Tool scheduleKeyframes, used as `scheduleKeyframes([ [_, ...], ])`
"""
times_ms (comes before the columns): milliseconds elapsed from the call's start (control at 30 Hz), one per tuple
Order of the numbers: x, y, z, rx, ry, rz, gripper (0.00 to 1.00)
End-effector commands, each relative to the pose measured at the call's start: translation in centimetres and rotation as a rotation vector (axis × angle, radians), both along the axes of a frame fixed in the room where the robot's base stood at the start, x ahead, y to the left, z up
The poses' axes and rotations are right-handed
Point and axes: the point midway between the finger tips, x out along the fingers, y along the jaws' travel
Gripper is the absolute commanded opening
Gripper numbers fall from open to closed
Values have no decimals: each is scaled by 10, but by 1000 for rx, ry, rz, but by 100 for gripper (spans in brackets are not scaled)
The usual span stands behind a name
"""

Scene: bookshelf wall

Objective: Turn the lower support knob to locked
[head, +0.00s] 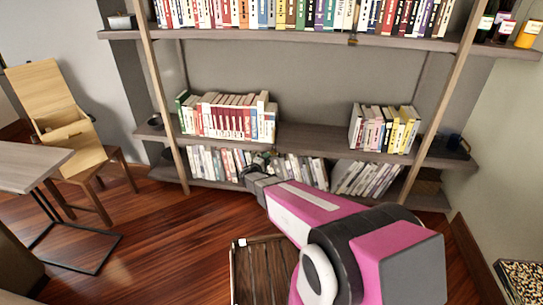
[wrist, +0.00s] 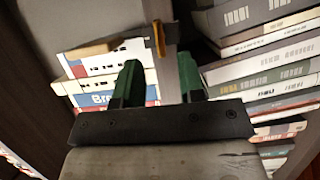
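My gripper (head: 256,168) reaches to the middle of the lower shelves in the head view. In the wrist view its two green fingertips (wrist: 160,75) stand apart with a gap between them, and nothing is visibly held. Beyond that gap is a grey upright panel. A small orange lever-like piece (wrist: 158,38) with a dark part beside it sits on the panel, and it looks like the lower support knob. It appears beyond the fingertips, apart from them. Its locked or unlocked setting cannot be told. In the head view my gripper and arm hide that spot.
In the wrist view, books (wrist: 85,75) lie close on the left and more books (wrist: 270,75) on the right. A small brownish fitting (head: 352,40) sits on the upper shelf edge. A slatted wooden crate (head: 262,272) stands on the floor beside my arm. Open floor lies left.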

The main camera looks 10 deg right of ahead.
Motion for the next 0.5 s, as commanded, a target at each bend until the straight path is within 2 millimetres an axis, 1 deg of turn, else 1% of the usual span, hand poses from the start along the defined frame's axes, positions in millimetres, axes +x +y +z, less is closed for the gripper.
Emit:
scheduleKeyframes([
  [33,10,-7,-1,-1,-1,-2,36],
  [200,28,-23,-1,-1,1,-1,36],
  [333,37,-31,-1,-1,1,-2,36],
  [500,41,-35,0,-1,1,-1,36],
])
